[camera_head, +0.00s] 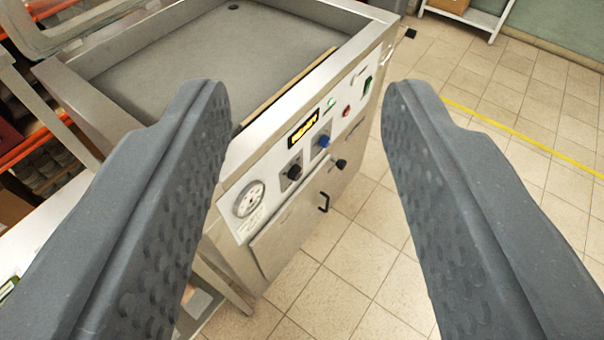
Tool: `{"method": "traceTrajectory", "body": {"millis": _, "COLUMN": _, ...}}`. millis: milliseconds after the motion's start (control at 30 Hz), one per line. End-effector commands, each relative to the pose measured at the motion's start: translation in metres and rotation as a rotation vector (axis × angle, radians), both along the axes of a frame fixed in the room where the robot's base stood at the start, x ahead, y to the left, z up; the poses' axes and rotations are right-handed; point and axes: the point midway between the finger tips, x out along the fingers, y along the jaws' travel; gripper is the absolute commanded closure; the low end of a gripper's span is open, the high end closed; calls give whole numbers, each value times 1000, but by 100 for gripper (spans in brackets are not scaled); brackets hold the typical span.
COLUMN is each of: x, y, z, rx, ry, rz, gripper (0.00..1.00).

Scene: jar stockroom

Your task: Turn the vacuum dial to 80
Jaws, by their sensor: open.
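A steel chamber machine (215,185) stands ahead with its lid up. A round white gauge (249,199) sits at the panel's near left end. My gripper (306,98) is open and empty. Its two dark grey fingers frame the panel in the picture, with both dials showing between them.
The panel also has a lit yellow display (303,127), a red button (346,111) and a green switch (367,86). A black knob (340,163) and a door handle (324,202) stick out lower down. Tiled floor (490,120) lies open at right; shelving stands left.

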Motion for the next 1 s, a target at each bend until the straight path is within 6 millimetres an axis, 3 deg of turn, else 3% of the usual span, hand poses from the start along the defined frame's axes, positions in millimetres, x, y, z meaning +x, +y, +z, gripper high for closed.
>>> {"method": "traceTrajectory", "body": {"millis": 67, "x": 2, "y": -1, "z": 0, "rx": -1, "ry": -1, "rz": -3, "gripper": 39}}
{"method": "traceTrajectory", "body": {"millis": 167, "x": 15, "y": -8, "z": 2, "rx": -7, "ry": -14, "rz": -20, "gripper": 39}}
{"method": "traceTrajectory", "body": {"millis": 267, "x": 42, "y": -17, "z": 1, "rx": -23, "ry": -37, "rz": -57, "gripper": 39}}
{"method": "traceTrajectory", "body": {"millis": 667, "x": 189, "y": -84, "z": -11, "rx": -141, "ry": -212, "rz": -152, "gripper": 39}}
{"method": "traceTrajectory", "body": {"millis": 1000, "x": 298, "y": -118, "z": -69, "rx": -229, "ry": -325, "rz": -70, "gripper": 39}}
